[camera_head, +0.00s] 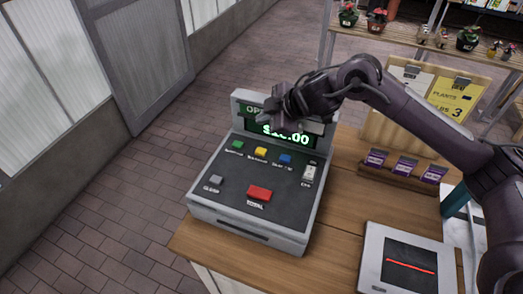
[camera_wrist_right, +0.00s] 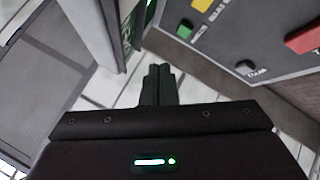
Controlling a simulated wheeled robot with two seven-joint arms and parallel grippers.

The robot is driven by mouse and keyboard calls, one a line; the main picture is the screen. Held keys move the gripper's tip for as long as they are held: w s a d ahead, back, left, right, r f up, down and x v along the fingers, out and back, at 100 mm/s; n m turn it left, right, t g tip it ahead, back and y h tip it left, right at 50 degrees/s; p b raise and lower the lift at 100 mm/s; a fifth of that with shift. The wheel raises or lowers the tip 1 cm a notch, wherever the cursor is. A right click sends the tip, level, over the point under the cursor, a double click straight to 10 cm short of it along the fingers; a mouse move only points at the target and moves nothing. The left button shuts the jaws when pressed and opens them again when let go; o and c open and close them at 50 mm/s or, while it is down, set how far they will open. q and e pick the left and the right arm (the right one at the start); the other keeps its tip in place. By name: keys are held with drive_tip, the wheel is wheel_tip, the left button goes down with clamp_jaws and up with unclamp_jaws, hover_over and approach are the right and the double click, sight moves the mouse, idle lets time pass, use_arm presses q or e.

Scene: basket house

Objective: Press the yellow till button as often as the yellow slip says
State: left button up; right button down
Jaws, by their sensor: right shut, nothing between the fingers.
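The grey till (camera_head: 300,215) stands on a wooden counter. Its small yellow button (camera_head: 261,152) sits between a green and a blue one, below the lit display. The yellow button also shows at the top of the right wrist view (camera_wrist_right: 202,5). The yellow slip (camera_head: 452,93) is on a wooden board at the back right; I read "PLANTS" and a 3, the rest is too small. My right gripper (camera_head: 276,110) is shut and empty, in front of the display and above the button row, apart from the buttons. Its closed fingers (camera_wrist_right: 160,85) show in the wrist view. My left gripper is out of view.
The till also has a green button (camera_head: 238,144), a blue button (camera_head: 285,159), a grey button (camera_head: 216,180) and a large red button (camera_head: 259,193). A scanner plate (camera_head: 375,240) and purple packets (camera_head: 405,167) are on the right. Brick floor is open at left.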

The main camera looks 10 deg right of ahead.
drive_tip(key=b, duration=0.7)
hover_over(264, 152)
wheel_tip(264, 152, down, 8)
drive_tip(key=shift+r, duration=0.2)
drive_tip(key=shift+f, duration=0.4)
idle(1.0)
drive_tip(key=shift+f, duration=0.4)
drive_tip(key=shift+f+b, duration=0.35)
drive_tip(key=shift+f, duration=0.15)
idle(0.5)
drive_tip(key=shift+s, duration=0.1)
drive_tip(key=shift+r+p, duration=0.95)
drive_tip(key=shift+p, duration=0.05)
